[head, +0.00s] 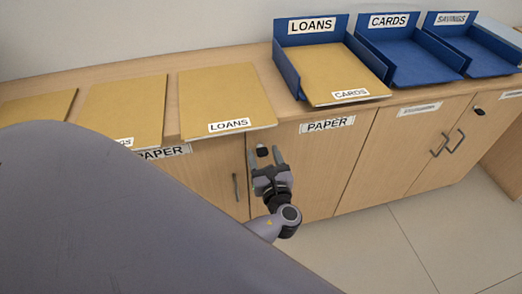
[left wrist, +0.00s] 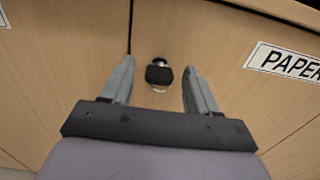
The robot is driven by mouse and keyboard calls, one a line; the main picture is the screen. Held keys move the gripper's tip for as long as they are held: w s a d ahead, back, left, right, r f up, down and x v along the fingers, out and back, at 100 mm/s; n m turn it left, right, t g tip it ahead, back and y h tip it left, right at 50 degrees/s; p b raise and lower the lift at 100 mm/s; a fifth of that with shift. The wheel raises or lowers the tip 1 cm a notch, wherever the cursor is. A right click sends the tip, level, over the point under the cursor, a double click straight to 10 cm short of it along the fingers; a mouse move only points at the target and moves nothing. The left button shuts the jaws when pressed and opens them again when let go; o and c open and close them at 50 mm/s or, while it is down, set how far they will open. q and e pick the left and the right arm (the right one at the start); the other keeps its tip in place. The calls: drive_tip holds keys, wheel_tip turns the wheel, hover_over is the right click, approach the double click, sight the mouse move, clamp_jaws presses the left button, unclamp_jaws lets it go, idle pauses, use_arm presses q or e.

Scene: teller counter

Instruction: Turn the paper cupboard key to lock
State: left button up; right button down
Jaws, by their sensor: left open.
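The paper cupboard key (head: 262,151) has a black head and sits in the lock on a wooden door below the counter. In the left wrist view the key (left wrist: 159,74) shows a dark head with a bit of metal above and below it. My left gripper (head: 265,155) is open, its two grey fingers on either side of the key and apart from it. In the left wrist view the open fingers (left wrist: 160,82) flank the key with a gap each side. The paper cupboard door (head: 318,170) carries a PAPER label (head: 326,125). My right gripper is not in view.
On the counter (head: 155,62) lie several tan folders, one labelled LOANS (head: 225,98), near the front edge. Blue trays LOANS (head: 312,30), CARDS (head: 398,50) and SAVINGS (head: 480,52) stand at right. Door handles (head: 235,187) stick out nearby. The floor (head: 390,245) in front is clear.

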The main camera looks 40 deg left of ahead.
use_arm(q)
drive_tip(key=shift+w+a, duration=0.1)
drive_tip(key=shift+a, duration=0.05)
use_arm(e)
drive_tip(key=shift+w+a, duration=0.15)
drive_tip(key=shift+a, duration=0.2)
use_arm(q)
drive_tip(key=c, duration=1.1)
drive_tip(key=shift+o, duration=0.2)
